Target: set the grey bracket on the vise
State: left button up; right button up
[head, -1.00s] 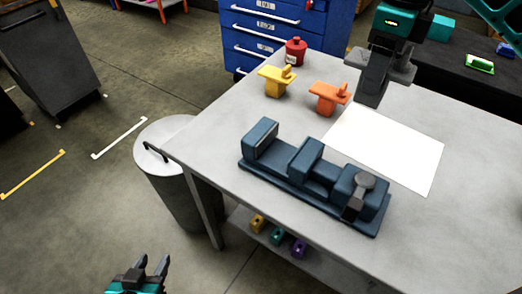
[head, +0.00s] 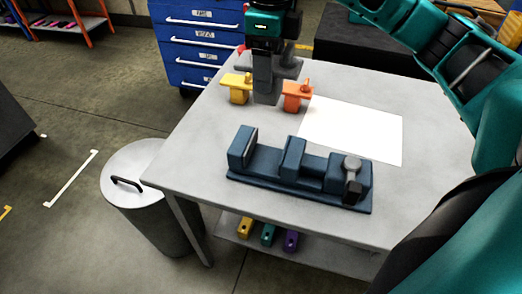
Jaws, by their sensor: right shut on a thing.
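The blue-grey vise (head: 300,172) lies on the table with a gap between its jaws toward the left; a dark handle sits at its right end. My right gripper (head: 264,68) is at the far side of the table, pointing down. It is shut on the grey bracket (head: 288,67), whose flange shows beside the fingers. The bracket is behind and above the vise, apart from it. Whether it touches the table cannot be told. My left gripper is out of view.
A yellow bracket (head: 238,92) and an orange bracket (head: 297,98) stand on either side of my right gripper. A white sheet (head: 355,130) lies behind the vise. A bin (head: 140,185) stands left of the grey table (head: 195,150). My right arm fills the right side.

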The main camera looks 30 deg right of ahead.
aim_at(269, 98)
notch_tip(269, 98, down, 19)
jog(key=shift+r, duration=0.2)
jog(key=shift+f+b, duration=0.1)
jog(key=shift+b, duration=0.2)
jog(key=shift+f, duration=0.15)
jog(key=o, duration=1.3)
notch_tip(269, 98, up, 12)
jog(key=shift+r, duration=0.25)
jog(key=shift+s, duration=0.1)
